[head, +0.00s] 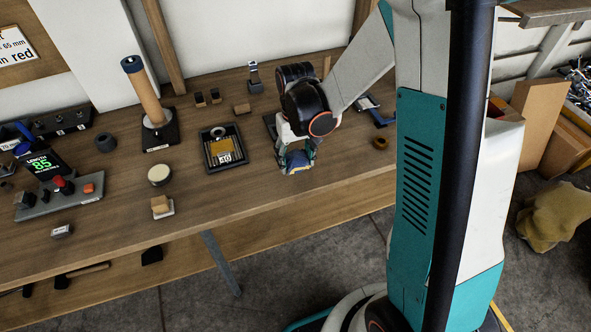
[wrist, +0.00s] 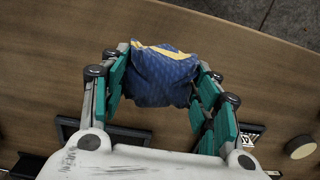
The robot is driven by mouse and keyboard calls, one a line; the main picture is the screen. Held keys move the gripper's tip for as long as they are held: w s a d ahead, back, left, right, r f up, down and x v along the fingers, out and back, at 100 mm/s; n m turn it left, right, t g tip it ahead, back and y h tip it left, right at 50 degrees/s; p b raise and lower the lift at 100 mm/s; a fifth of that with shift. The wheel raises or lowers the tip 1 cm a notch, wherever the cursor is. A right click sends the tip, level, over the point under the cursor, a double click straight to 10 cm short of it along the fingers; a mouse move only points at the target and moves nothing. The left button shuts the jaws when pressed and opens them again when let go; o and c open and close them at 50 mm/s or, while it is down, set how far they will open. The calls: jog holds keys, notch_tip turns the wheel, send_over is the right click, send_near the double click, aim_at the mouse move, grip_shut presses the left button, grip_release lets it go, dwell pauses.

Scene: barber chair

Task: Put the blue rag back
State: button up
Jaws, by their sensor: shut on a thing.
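The blue rag (wrist: 165,78), patterned and with a yellow stripe, is bunched between the green-padded fingers of my gripper (wrist: 164,90) in the wrist view. My gripper (head: 297,157) is shut on it and points down over the front right part of the wooden bench. In the head view only a small part of the rag (head: 298,169) shows below the fingers. I cannot tell whether it touches the bench top. A dark flat tray (head: 269,121) lies just behind my gripper, partly hidden by it.
The bench (head: 225,190) is bare in front of a black tray (head: 237,165) holding a yellowish piece. A pale round pot (head: 159,174), a wooden block (head: 160,205) and a post on a base (head: 147,92) stand left. A brown ring (head: 380,143) lies right.

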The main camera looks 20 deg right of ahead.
aim_at(295, 175)
jog(key=shift+f+b, duration=0.8)
jog(key=shift+f, duration=1.3)
jog(key=shift+f, duration=0.1)
jog(key=shift+f, duration=0.15)
jog(key=o, duration=1)
jog(key=shift+r, duration=0.2)
